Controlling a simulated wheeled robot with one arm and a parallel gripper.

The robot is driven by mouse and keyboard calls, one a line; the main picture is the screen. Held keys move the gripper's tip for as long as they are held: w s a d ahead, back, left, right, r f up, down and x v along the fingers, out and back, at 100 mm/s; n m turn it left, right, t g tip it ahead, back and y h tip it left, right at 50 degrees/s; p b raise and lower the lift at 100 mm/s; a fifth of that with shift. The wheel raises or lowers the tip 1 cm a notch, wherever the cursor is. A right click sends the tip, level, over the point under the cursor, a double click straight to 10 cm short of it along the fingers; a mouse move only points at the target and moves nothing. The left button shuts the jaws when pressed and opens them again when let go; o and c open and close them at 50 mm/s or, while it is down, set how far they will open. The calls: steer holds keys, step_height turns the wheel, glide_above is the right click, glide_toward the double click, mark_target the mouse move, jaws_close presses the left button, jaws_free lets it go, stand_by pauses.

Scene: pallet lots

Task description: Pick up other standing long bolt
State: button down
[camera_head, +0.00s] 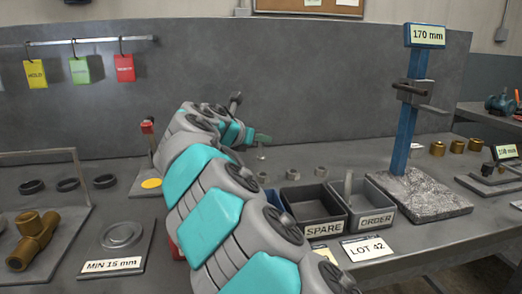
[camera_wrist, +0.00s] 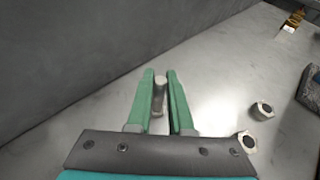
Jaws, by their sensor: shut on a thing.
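My gripper (camera_head: 262,139) reaches over the back of the bench in the head view, past the grey bins. In the wrist view its green fingers (camera_wrist: 160,76) are shut on a grey long bolt (camera_wrist: 158,98), which is between them near the tips. In the head view a short part of this bolt (camera_head: 261,153) shows below the fingers; I cannot tell whether it touches the bench. Another long bolt (camera_head: 348,186) stands upright in the ORDER bin (camera_head: 375,220).
The SPARE bin (camera_head: 325,229) is left of the ORDER bin. The grey back wall (camera_wrist: 70,60) is close to my gripper's left.

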stand_by(0.4)
step_height(320, 180, up, 18)
steer(key=p, duration=0.3)
stand_by(0.5)
